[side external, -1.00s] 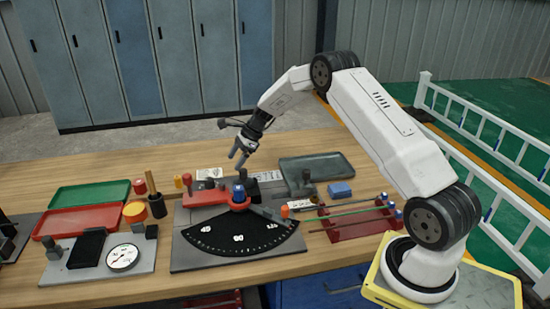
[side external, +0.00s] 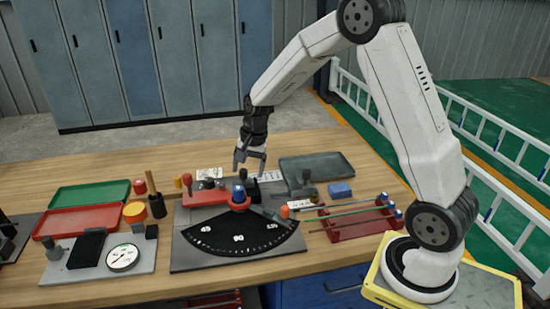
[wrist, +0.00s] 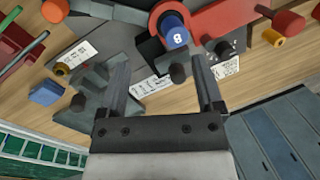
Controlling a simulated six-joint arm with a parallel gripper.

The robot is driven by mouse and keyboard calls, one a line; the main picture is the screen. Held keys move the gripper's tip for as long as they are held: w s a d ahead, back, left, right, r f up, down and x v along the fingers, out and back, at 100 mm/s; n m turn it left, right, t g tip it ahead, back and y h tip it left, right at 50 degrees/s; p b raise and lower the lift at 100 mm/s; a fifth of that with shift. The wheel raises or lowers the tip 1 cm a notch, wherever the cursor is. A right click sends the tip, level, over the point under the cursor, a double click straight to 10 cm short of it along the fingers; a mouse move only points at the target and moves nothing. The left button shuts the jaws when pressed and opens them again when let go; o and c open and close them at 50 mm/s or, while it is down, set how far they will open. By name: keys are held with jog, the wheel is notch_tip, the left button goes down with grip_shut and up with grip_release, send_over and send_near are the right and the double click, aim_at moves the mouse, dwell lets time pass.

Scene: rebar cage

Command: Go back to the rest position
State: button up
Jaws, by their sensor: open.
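My gripper (side external: 250,160) points down above the back of the bending fixture, behind its blue-capped post. In the wrist view my gripper (wrist: 165,95) shows two parted fingers with nothing held between them. The fixture has a red arm (side external: 207,196), a blue knob (side external: 239,193) and a black angle dial (side external: 240,235) with white marks. The blue knob also shows in the wrist view (wrist: 174,31), just beyond the fingertips. How high the fingertips are above the fixture is hard to tell.
A grey tray (side external: 335,166), a blue block (side external: 340,190) and a red rack (side external: 355,228) with rods stand to the right. Green (side external: 90,193) and red (side external: 75,222) trays and a gauge plate (side external: 75,270) lie left. The space above the bench is clear.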

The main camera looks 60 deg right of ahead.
jog(key=s+a+n, duration=0.4)
jog(key=s+n, duration=0.2)
jog(key=s, duration=0.2)
jog(key=s+a+n+t+h, duration=0.1)
jog(key=s+a+n, duration=0.4)
jog(key=s, duration=0.4)
jog(key=shift+a+r+n, duration=0.15)
jog(key=shift+a+n, duration=0.05)
jog(key=shift+n, duration=0.6)
